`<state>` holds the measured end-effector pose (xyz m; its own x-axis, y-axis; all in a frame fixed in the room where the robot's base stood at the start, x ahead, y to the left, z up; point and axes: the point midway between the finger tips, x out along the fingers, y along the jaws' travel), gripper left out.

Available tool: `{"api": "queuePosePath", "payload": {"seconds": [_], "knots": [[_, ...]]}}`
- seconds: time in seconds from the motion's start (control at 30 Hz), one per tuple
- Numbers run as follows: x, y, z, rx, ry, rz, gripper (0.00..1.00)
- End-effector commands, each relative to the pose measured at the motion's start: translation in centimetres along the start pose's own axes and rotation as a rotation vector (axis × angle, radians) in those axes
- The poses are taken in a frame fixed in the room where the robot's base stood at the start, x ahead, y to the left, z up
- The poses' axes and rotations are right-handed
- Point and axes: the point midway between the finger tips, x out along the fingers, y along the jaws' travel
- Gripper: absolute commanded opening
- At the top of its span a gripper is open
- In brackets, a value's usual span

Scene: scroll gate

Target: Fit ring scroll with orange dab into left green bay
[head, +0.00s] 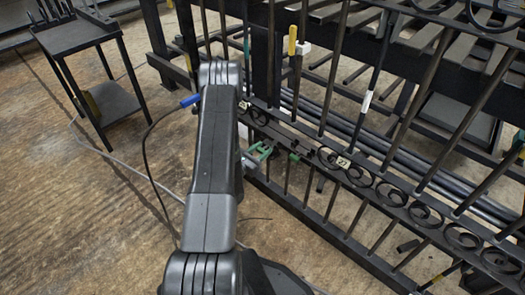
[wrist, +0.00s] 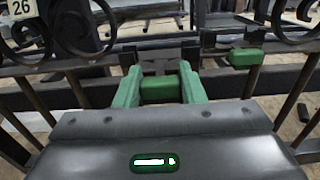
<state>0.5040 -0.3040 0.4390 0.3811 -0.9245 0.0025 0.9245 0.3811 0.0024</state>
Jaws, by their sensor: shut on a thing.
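My gripper (head: 258,154) has green fingers and is at the gate's rail, in a gap in the row of scrolls. In the wrist view my gripper (wrist: 160,80) has a finger on each side of a green block (wrist: 157,90), with dark metal just beyond. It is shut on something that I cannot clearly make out. A second green block (wrist: 246,57) sits on the rail to the right; it also shows in the head view (head: 294,157). I see no orange dab, and cannot identify the ring scroll with it.
The iron gate (head: 375,185) has upright bars and a row of black scrolls close on both sides of the gap. A plate marked 26 (wrist: 23,8) is on the left. A small dark side table (head: 75,37) stands at the left. The wooden floor (head: 90,220) is mostly clear.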

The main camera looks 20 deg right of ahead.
Motion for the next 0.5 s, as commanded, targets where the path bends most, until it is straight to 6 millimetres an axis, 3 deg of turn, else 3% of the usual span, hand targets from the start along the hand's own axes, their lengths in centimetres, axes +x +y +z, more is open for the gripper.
{"api": "queuePosePath", "payload": {"seconds": [0.13, 0.17, 0.23, 0.5], "knots": [[-0.28, -0.06, -0.17, -0.005, 0.007, 0.004, 0.0], [-0.29, -0.07, -0.18, -0.005, 0.007, 0.004, 0.42], [-0.27, -0.06, -0.18, -0.005, 0.007, 0.003, 0.56], [-0.2, -0.06, -0.12, -0.004, 0.005, 0.002, 0.58]]}}
